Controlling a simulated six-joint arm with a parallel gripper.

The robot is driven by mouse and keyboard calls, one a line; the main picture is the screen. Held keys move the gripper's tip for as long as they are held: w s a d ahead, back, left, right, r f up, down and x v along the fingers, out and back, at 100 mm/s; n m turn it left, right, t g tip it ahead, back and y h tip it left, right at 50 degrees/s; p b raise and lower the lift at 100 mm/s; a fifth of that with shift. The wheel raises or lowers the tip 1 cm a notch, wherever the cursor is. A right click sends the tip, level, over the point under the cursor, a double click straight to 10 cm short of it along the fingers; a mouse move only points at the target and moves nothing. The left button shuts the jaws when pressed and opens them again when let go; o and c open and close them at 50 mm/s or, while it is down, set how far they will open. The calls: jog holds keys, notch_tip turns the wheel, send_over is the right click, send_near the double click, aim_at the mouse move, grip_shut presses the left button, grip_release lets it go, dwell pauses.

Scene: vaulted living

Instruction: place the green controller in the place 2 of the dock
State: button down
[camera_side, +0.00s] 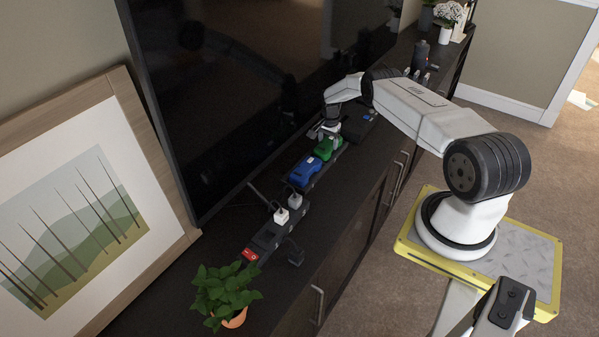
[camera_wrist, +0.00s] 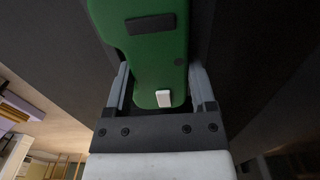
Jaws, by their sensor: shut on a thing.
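My gripper (camera_side: 328,131) is shut on the green controller (camera_side: 328,148), above or at the dark cabinet top beside the TV. In the wrist view the green controller (camera_wrist: 155,50) lies between the two grey fingers of my gripper (camera_wrist: 159,80), with a white tab at its near end and a dark patch on its face. A blue controller (camera_side: 304,171) sits just in front of it in the side view. A dark dock seems to lie under the blue controller; its places are mostly hidden, and I cannot tell whether the green controller touches it.
A black power strip (camera_side: 262,239) with white plugs (camera_side: 295,202) lies nearer the camera. A potted plant (camera_side: 225,295) stands at the near end. The TV (camera_side: 240,90) rises close on the left. A dark device (camera_side: 357,118) lies beyond my gripper.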

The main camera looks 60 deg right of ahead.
aim_at(328, 142)
jog(key=shift+f, duration=0.15)
grip_release()
dwell(0.4)
notch_tip(328, 142, up, 12)
dwell(0.9)
dwell(0.5)
